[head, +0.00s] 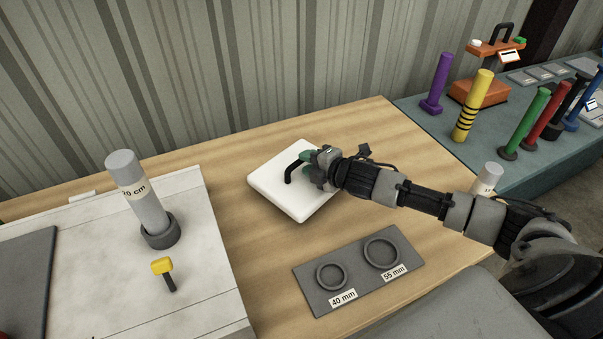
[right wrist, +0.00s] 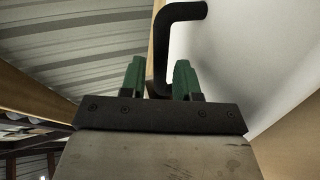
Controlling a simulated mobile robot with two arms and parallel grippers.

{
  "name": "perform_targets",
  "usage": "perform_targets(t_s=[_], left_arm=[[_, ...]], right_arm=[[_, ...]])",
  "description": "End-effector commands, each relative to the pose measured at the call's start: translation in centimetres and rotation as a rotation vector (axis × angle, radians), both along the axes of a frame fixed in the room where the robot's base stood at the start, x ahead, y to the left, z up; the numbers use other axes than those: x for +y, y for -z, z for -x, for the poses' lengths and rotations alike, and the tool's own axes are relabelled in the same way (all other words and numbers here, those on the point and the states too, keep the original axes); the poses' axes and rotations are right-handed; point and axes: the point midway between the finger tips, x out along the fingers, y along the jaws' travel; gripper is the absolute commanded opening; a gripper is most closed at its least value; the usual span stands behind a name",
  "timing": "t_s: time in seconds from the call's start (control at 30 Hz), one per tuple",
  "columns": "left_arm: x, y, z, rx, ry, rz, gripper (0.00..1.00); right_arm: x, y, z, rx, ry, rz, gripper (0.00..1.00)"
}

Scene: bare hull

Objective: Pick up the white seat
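The white seat (head: 268,187) is a square white pad with rounded corners, lying on the wooden table in the head view. A black bent handle (head: 291,172) stands up from it. My right gripper (head: 307,158) reaches in from the right at the handle, over the seat. In the right wrist view, its green fingers (right wrist: 160,80) stand on both sides of the black handle (right wrist: 184,12), with the pale seat surface (right wrist: 250,60) to the right. Whether the fingers press on the handle is hard to tell. My left gripper is not in view.
A grey plate (head: 345,267) with two rings lies in front of the seat. A pale board at left holds a grey cylinder (head: 140,195) in a dark collar and a yellow-topped peg (head: 162,266). A teal table (head: 490,150) at right carries coloured posts. Bare wood surrounds the seat.

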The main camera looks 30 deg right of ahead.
Motion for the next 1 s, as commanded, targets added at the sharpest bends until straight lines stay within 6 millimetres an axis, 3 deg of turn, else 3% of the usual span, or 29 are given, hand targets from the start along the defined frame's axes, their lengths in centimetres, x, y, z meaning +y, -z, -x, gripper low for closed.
perform_targets(t_s=[0.2, 0.47, 0.7, 1.0], left_arm=[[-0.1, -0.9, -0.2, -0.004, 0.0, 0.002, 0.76], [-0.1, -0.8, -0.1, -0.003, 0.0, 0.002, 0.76], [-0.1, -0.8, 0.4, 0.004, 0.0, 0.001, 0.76], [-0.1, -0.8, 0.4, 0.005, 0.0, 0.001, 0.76]], right_arm=[[0.8, 0.8, -2.3, -0.001, 0.0, 0.001, 0.31], [0.8, 1.0, -2.5, 0.0, 0.0, 0.001, 0.31], [0.8, 1.0, -2.5, 0.001, 0.0, 0.0, 0.0], [0.9, 1.2, -2.4, 0.005, -0.002, -0.004, 0.0]])
